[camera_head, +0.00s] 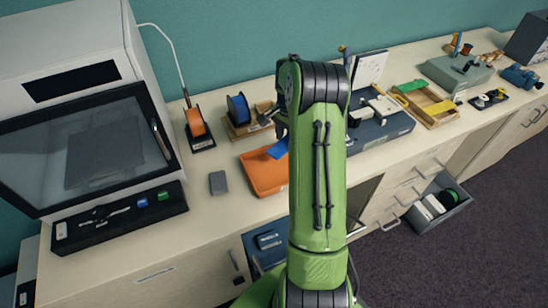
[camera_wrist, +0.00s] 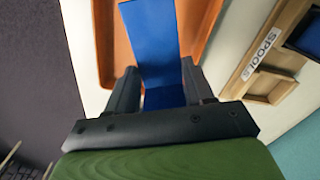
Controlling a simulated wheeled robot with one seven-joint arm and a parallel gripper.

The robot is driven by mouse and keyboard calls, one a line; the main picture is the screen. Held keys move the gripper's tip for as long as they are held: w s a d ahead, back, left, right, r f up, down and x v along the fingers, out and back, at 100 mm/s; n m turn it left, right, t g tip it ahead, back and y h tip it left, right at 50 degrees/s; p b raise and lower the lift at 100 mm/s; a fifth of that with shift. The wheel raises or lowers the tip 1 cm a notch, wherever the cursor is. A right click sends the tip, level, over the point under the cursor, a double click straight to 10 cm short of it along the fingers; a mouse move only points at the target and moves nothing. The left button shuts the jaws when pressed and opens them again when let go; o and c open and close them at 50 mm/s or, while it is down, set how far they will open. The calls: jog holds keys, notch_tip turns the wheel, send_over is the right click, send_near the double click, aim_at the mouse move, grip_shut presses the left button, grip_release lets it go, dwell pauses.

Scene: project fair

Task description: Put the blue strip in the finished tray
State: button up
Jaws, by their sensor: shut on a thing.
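The blue strip (camera_head: 278,149) is held above an orange tray (camera_head: 262,176) on the bench. In the wrist view the blue strip (camera_wrist: 148,40) stands between the two fingers of my gripper (camera_wrist: 158,88), which is shut on it. The strip extends out beyond the fingertips, over the inside of the orange tray (camera_wrist: 196,22). I cannot tell whether the strip touches the tray. In the head view my arm hides most of the gripper and the tray's right side. No label for a finished tray is readable.
A wooden holder labelled SPOOLS (camera_wrist: 263,52) stands close beside the tray. A grey block (camera_head: 218,183) lies left of the tray. An open drawer (camera_head: 440,212) juts out.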

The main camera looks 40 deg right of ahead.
aim_at(287, 163)
jog(key=f, duration=0.5)
jog(key=s+f, duration=0.1)
jog(key=f, duration=0.2)
jog(key=shift+f, duration=0.35)
jog(key=o, duration=1)
jog(key=r, duration=1.2)
jog(key=shift+w+a+r+p, duration=0.1)
jog(key=shift+a+r+p, duration=0.1)
jog(key=shift+r+p, duration=0.1)
jog(key=a+r+n+t+h, duration=0.1)
jog(key=a+r+n, duration=0.4)
jog(key=a+r, duration=0.5)
jog(key=s+a+r+n+t, duration=0.3)
jog(key=s+a+r+n, duration=0.35)
jog(key=s+a, duration=0.55)
jog(key=s+a+n, duration=0.1)
jog(key=s+a, duration=0.1)
jog(key=s, duration=0.1)
jog(key=s+a+n+t, duration=0.1)
jog(key=s+a+n, duration=0.1)
jog(key=s, duration=0.1)
jog(key=s+a+f+n+y, duration=0.1)
jog(key=s+a+n, duration=0.1)
jog(key=s+a, duration=0.1)
jog(key=shift+a+t, duration=0.1)
jog(key=shift+t, duration=0.2)
